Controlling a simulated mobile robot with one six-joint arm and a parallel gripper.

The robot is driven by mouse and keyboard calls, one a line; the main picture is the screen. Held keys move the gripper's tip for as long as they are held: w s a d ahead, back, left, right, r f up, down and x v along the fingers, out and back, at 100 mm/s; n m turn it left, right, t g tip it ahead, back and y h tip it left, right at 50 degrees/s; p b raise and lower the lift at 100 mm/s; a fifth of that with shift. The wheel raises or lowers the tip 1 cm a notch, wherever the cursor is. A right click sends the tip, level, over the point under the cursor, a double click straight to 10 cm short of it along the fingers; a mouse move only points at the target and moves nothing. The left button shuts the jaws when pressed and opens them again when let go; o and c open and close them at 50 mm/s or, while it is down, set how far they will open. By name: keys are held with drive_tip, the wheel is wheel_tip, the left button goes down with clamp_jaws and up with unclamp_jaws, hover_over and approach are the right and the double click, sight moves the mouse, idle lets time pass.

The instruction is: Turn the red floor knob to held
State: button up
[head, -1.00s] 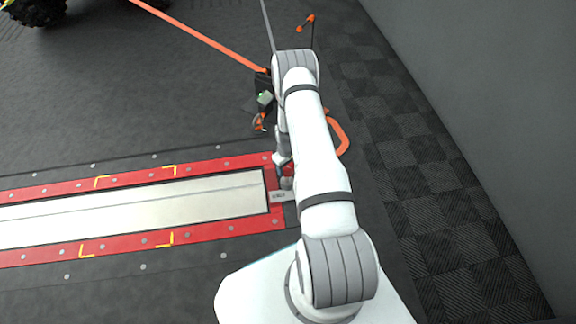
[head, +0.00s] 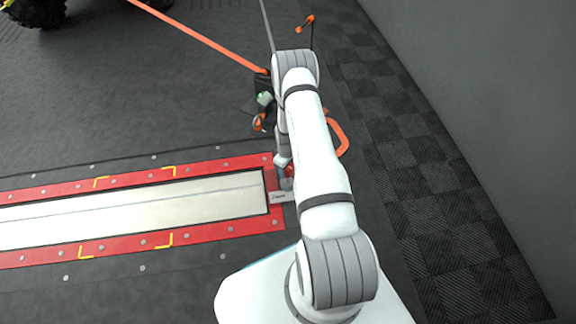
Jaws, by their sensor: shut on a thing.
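My gripper (head: 285,183) points down at the right end of the red-framed floor plate, just above a small pale label plate (head: 279,197). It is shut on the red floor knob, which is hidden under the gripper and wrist. I cannot make out the knob's pointer or its setting. The lettering on the label plate is too small to read, and my arm covers its right part.
The red frame (head: 215,229) surrounds a long metal strip (head: 130,211) on the left. An orange strap (head: 205,38) runs to dark gear (head: 264,98) beyond my wrist. An orange loop (head: 341,138) lies right of my arm. A grey wall (head: 480,100) bounds the right side.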

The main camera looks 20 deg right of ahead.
drive_tip(key=o, duration=1)
drive_tip(key=shift+r+p, duration=1.55)
drive_tip(key=shift+r, duration=2.4)
